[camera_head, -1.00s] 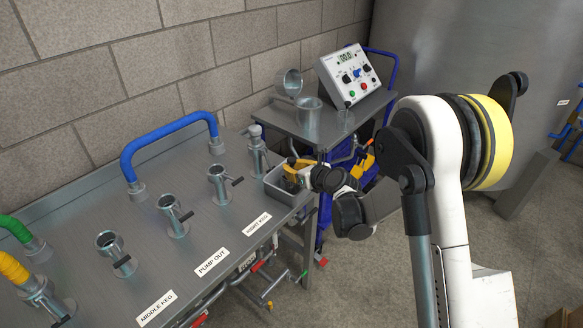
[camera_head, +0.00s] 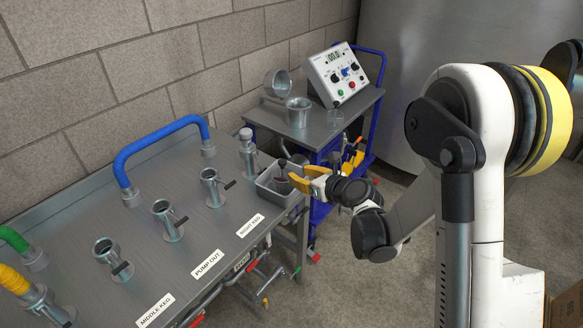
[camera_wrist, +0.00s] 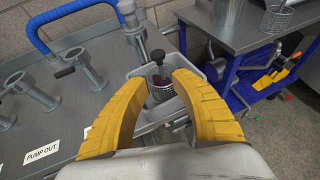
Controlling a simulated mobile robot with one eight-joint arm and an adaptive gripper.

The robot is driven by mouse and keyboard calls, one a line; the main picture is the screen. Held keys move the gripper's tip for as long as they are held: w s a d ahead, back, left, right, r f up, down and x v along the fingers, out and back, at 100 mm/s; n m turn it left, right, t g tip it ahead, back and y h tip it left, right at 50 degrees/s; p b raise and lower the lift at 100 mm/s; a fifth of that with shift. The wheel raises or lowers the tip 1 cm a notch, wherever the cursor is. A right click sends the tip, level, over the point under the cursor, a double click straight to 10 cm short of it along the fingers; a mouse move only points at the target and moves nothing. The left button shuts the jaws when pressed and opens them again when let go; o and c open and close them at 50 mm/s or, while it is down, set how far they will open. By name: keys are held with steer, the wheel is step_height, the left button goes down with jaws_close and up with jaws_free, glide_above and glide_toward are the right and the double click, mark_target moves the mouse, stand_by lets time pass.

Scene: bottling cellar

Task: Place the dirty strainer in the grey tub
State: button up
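The dirty strainer (camera_head: 282,184) is a small mesh basket with a dark reddish load and a black-knobbed upright stem. It stands roughly upright inside the grey tub (camera_head: 262,190), at the right end of the steel bench. The wrist view shows the strainer (camera_wrist: 162,92) in the tub (camera_wrist: 146,115), seen between my spread fingers. My gripper (camera_head: 300,177) is open, with yellow fingers at the tub's right side. In the head view the fingers look clear of the strainer. The wrist view shows my gripper (camera_wrist: 160,76) with nothing clamped; the fingers hide part of the tub.
Another, clean-looking mesh strainer (camera_head: 335,119) stands on the blue trolley (camera_head: 315,135) behind, with a metal pot (camera_head: 298,112) and a control box (camera_head: 340,75). A capped pipe fitting (camera_head: 248,153) rises just left of the tub. Open pipe stubs line the bench.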

steer(key=d+r+m+t+h, duration=0.1)
steer(key=d+r+m+t, duration=0.3)
steer(key=r, duration=0.5)
steer(key=d+r+m+t+h, duration=0.1)
steer(key=d+r+m, duration=0.1)
steer(key=r+m, duration=0.65)
steer(key=s+d+r+m+t+h, duration=0.2)
steer(key=s+d+r+m+h, duration=0.3)
steer(key=d+r+m, duration=0.4)
steer(key=s+d+f+m+g+h, duration=0.45)
steer(key=s+d+m, duration=0.25)
steer(key=s+m, duration=0.55)
steer(key=s+a+f+m+g+y, duration=0.2)
steer(key=s+a+f+m+g, duration=0.1)
steer(key=s+f+m, duration=0.1)
steer(key=s+a+f+m+g+y, duration=0.2)
steer(key=s+f+m, duration=0.3)
steer(key=s, duration=0.4)
steer(key=shift+s+a+f+g, duration=0.2)
steer(key=shift+a+f+g, duration=0.15)
steer(key=shift+a+g, duration=0.3)
